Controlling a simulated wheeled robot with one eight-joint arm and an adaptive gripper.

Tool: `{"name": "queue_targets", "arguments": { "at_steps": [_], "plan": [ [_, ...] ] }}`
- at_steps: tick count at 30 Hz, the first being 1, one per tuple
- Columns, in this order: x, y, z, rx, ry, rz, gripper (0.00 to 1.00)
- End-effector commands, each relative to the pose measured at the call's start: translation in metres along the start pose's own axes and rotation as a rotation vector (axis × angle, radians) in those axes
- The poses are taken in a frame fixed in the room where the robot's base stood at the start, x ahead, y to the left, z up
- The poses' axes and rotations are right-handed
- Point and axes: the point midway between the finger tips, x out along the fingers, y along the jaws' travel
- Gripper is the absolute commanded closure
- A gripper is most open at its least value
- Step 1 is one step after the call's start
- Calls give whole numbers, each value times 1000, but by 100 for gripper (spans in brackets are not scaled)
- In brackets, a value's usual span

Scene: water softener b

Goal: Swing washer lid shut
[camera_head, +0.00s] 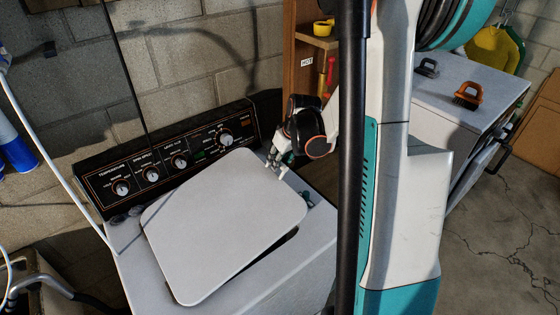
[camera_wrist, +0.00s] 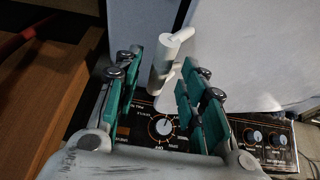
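The washer lid (camera_head: 225,228) is a light grey panel with rounded corners. It is tilted partly open above the washer top (camera_head: 295,275), with a dark gap under its right edge. A large pale panel, probably the lid, fills the upper right of the wrist view (camera_wrist: 255,50). My gripper (camera_head: 279,166) is by the lid's far right corner, near the control panel (camera_head: 165,160). In the wrist view my gripper (camera_wrist: 158,76) has its teal-padded fingers apart. A small pale cylindrical piece (camera_wrist: 164,58) shows between them; I cannot tell what it is or whether anything touches it.
A block wall (camera_head: 180,55) stands behind the washer. A wooden shelf (camera_head: 310,70) is behind my gripper. Blue bottles (camera_head: 15,145) are at far left.

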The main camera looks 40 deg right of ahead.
Motion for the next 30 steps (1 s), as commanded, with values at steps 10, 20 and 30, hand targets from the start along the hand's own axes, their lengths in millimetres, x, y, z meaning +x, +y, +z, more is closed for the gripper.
{"name": "queue_targets", "arguments": {
  "at_steps": [10, 20, 30],
  "plan": [
    [8, 0, 0, 0, 0, 0, 62],
    [8, 0, 0, 0, 0, 0, 100],
    [32, 6, 11, 20, -2, -40, 100]
  ]
}}
